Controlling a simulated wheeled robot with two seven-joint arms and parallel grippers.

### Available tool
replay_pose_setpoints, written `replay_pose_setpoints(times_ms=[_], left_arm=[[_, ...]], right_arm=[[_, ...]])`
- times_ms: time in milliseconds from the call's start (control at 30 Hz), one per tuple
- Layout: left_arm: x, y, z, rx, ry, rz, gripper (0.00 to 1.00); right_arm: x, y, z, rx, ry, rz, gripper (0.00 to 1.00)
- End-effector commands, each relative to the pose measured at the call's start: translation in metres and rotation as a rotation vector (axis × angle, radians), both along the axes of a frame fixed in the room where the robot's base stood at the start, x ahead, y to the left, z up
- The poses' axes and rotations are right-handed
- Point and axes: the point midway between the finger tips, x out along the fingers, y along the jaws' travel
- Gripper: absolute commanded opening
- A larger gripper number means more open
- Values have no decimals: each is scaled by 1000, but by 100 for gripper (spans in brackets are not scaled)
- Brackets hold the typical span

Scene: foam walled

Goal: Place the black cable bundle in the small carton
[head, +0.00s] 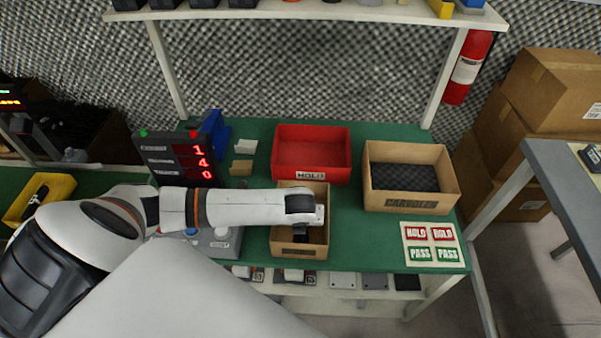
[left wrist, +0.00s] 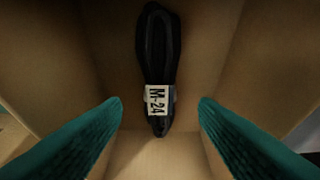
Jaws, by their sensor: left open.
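The small carton (head: 298,252) stands open on the green bench top, in front of the red bin. My left arm reaches over it from the left. My left gripper (head: 303,230) is over the carton's opening and points down into it. In the left wrist view the black cable bundle (left wrist: 158,50), with a white M-24 label, lies inside the carton (left wrist: 225,60). The teal fingers of my left gripper (left wrist: 162,108) are open on either side of the bundle's near end, apart from it. The arm and gripper hide the carton's inside in the head view. My right gripper is not in view.
A red HOLD bin (head: 312,155) stands behind the small carton. A larger carton (head: 410,207) with dark foam is at right, behind a sheet of HOLD and PASS labels (head: 433,244). A red digit display (head: 177,158) stands at left. A shelf (head: 310,10) spans above.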

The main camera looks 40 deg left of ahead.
Motion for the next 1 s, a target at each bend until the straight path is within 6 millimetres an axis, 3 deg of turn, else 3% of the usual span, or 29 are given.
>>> replay_pose_setpoints(times_ms=[200, 400, 1000], left_arm=[[-14, -9, 44, -1, -3, -1, 54], [-22, -14, 64, 0, -1, 0, 54], [-23, -15, 68, 0, -1, 1, 54]], right_arm=[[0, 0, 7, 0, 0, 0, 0], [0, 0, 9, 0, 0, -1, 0], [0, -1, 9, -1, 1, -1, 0]])
